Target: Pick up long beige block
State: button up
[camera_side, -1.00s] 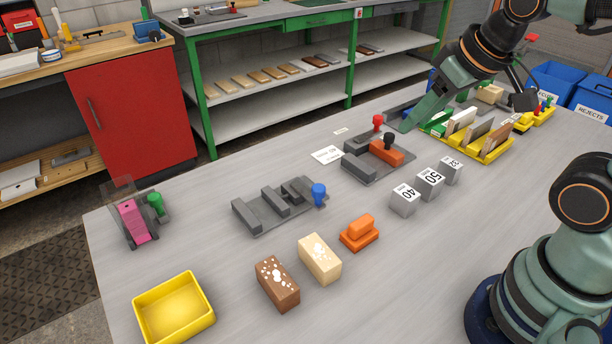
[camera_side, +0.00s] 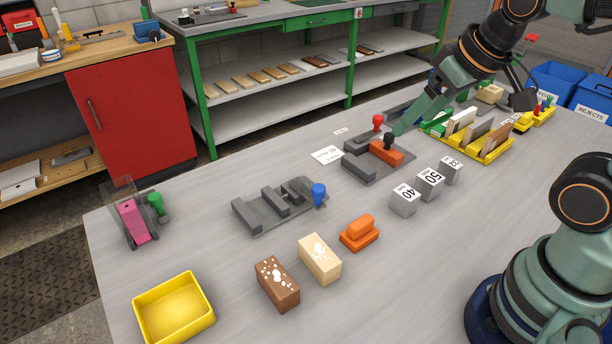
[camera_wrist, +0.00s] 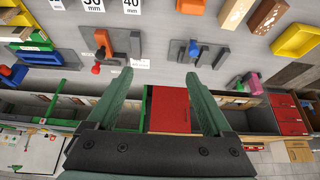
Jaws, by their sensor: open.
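A beige block (camera_side: 320,258) with white spots lies on the grey table at the front, beside a similar brown block (camera_side: 277,283). The beige block also shows at the top right of the wrist view (camera_wrist: 236,14). Another beige block (camera_side: 489,93) sits far back on the right, partly behind my arm. My gripper (camera_side: 401,129) is over the back of the table near the fixture with the black knob, well away from the spotted beige block. In the wrist view its two fingers (camera_wrist: 160,74) are spread apart with nothing between them.
Grey clamp fixtures (camera_side: 262,213) stand mid-table. An orange stepped piece (camera_side: 359,233) and grey numbered cubes (camera_side: 404,200) lie to the right of the spotted blocks. A yellow bin (camera_side: 174,306) stands front left. A yellow rack (camera_side: 494,153) holds boards at the back right.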

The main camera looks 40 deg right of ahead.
jog(key=w+a+f+g, duration=0.3)
jog(key=a+f, duration=0.1)
jog(key=a, duration=0.4)
jog(key=g, duration=0.3)
send_over(319, 251)
notch_tip(319, 251, down, 6)
jog(key=shift+m, duration=0.4)
notch_tip(319, 251, down, 12)
jog(key=shift+r, duration=0.15)
grip_shut()
jog(key=shift+r, duration=0.1)
